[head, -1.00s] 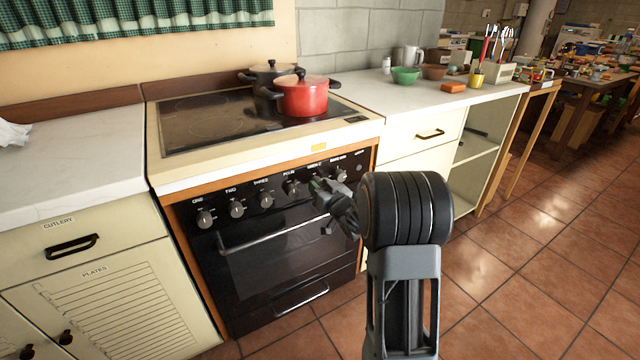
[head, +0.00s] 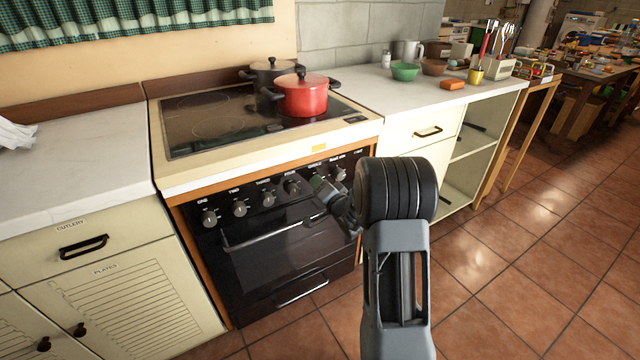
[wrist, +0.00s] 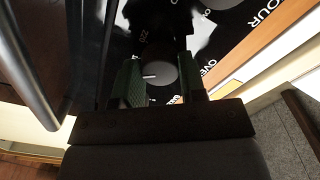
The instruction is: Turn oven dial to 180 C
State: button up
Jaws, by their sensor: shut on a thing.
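The black oven (head: 285,258) has a row of silver knobs on its front panel. My gripper (head: 318,184) is at the right part of this row, in front of the oven dial, which it mostly hides in the head view. In the wrist view the oven dial (wrist: 158,76) is a round grey knob with a white pointer line, between the two green-padded fingers of my gripper (wrist: 155,82). The fingers are closed on it. Scale numbers around the dial are partly visible, but I cannot read which one the pointer meets.
The oven door handle (head: 268,236) runs just below the knobs, and shows as a bar in the wrist view (wrist: 38,70). A red pot (head: 306,97) and a dark pot (head: 270,72) stand on the hob. Open tiled floor (head: 500,260) lies to the right.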

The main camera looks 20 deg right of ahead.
jog(key=shift+m, duration=0.7)
jog(key=o, duration=0.9)
jog(key=shift+o, duration=0.2)
jog(key=s+d+p, duration=0.1)
jog(key=s+p, duration=0.1)
jog(key=s, duration=1.1)
jog(key=shift+s+d, duration=0.25)
jog(key=shift+s, duration=0.15)
